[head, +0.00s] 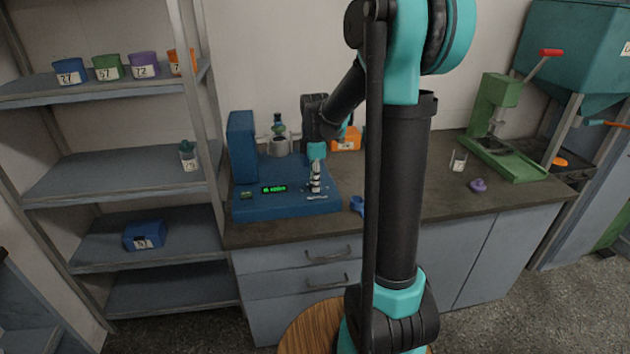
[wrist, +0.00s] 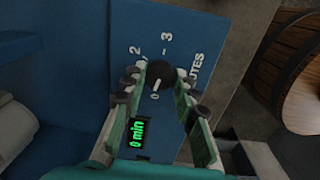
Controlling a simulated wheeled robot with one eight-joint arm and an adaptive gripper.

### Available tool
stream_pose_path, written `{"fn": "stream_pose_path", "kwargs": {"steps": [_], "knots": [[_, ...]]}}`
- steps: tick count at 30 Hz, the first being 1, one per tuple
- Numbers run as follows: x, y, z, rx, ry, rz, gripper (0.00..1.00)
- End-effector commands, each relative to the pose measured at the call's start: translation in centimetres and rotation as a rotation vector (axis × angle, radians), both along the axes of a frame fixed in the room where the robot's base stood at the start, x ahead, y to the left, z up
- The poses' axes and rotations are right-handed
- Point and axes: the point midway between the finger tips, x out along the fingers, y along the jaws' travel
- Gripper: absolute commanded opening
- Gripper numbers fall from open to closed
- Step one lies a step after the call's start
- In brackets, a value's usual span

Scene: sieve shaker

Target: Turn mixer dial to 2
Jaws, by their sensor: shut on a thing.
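The blue mixer (head: 270,208) stands on the counter, with a green lit display (head: 273,189) on its front. In the wrist view the display (wrist: 138,135) reads "0 min". A white mark and a 0 show at the dial's lower edge. My gripper (wrist: 162,82) has one finger on each side of the dial and is shut on it. In the head view my gripper (head: 316,178) points down at the panel and hides the dial.
An orange bin (head: 346,141) stands behind the mixer, and a blue scoop-like item (head: 357,205) lies at its right. A glass beaker (head: 458,160), a purple item (head: 478,185) and a green press (head: 505,155) are farther right. Shelves with labelled bins stand at left.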

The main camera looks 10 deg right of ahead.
Motion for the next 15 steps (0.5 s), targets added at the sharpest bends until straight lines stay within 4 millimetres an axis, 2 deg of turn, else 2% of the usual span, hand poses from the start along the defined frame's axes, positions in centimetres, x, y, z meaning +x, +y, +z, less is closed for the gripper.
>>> {"fn": "stream_pose_path", "kwargs": {"steps": [15], "knots": [[0.02,0.05,0.01,0.0,0.0,-0.483,0.0]]}}
